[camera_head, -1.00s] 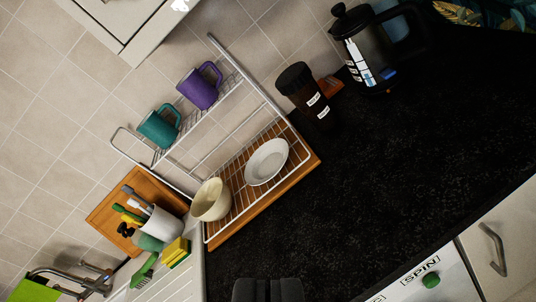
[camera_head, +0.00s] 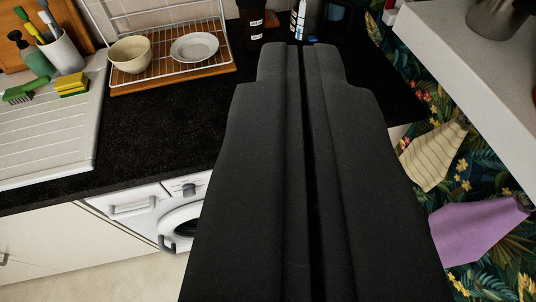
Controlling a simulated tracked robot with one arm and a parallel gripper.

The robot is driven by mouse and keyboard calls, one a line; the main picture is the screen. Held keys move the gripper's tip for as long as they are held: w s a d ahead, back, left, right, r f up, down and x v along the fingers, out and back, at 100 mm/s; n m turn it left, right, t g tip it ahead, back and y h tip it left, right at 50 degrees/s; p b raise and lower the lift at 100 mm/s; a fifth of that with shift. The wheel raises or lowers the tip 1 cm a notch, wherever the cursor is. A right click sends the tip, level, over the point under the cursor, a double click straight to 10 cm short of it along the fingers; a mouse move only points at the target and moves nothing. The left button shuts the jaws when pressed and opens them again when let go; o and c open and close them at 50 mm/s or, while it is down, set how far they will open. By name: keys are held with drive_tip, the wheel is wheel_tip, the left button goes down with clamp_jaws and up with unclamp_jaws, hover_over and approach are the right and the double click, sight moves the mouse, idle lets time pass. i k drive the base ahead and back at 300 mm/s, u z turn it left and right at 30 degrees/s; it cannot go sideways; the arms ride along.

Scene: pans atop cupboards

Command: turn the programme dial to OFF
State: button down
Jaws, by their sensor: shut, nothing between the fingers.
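The white washing machine (camera_head: 160,229) stands under the black worktop, left of my gripper. Its control panel has a small, dark dial (camera_head: 188,189), close to the left edge of my gripper. The dial is too small to read its setting, and I see no OFF mark. My gripper (camera_head: 304,58) is shut and empty, large in the middle of the view, reaching away over the worktop. It is apart from the dial and hides the right part of the machine and its panel.
The black worktop (camera_head: 150,125) carries a white draining board (camera_head: 55,140) and a dish rack with a cream bowl (camera_head: 131,54) and white plate (camera_head: 194,47). At right, a white shelf (camera_head: 470,70) juts out above a hanging purple cloth (camera_head: 478,228). Floor shows at bottom left.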

sight(189, 190)
drive_tip(key=z, duration=0.45)
drive_tip(key=k, duration=1.35)
drive_tip(key=u, duration=0.7)
drive_tip(key=i, duration=0.5)
drive_tip(key=z, duration=0.15)
